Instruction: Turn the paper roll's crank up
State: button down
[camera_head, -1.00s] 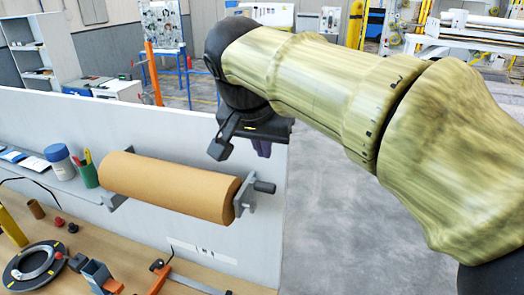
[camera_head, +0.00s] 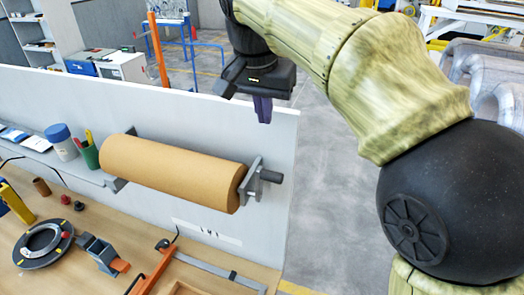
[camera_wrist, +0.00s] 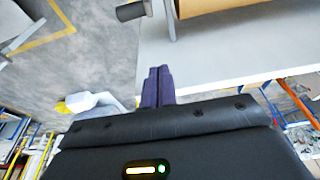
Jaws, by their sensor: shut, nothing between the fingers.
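The brown paper roll (camera_head: 172,172) hangs level on brackets on the white panel. Its crank (camera_head: 271,176), a short dark grey knob on a grey plate, sticks out at the roll's right end. In the wrist view the crank (camera_wrist: 131,11) shows at the top, with the edge of the paper roll (camera_wrist: 225,8) to its right. My gripper (camera_head: 262,108) is above the crank and apart from it, beyond the panel's top edge in the picture. Its purple fingers (camera_wrist: 158,86) are together, with nothing between them.
The white panel (camera_head: 60,95) stands behind the roll and ends just right of the crank. Open grey floor (camera_head: 335,200) lies to the right.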

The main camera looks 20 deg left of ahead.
aim_at(270, 143)
jog(key=p+x, duration=0.1)
jog(key=x, duration=0.3)
jog(key=p+x, duration=0.1)
jog(key=x, duration=0.4)
jog(key=shift+w+d+f, duration=0.15)
jog(key=shift+d+f, duration=0.05)
jog(key=shift+f, duration=0.05)
jog(key=s, duration=0.1)
jog(key=s+p, duration=0.2)
jog(key=s, duration=0.1)
jog(key=shift+a, duration=0.3)
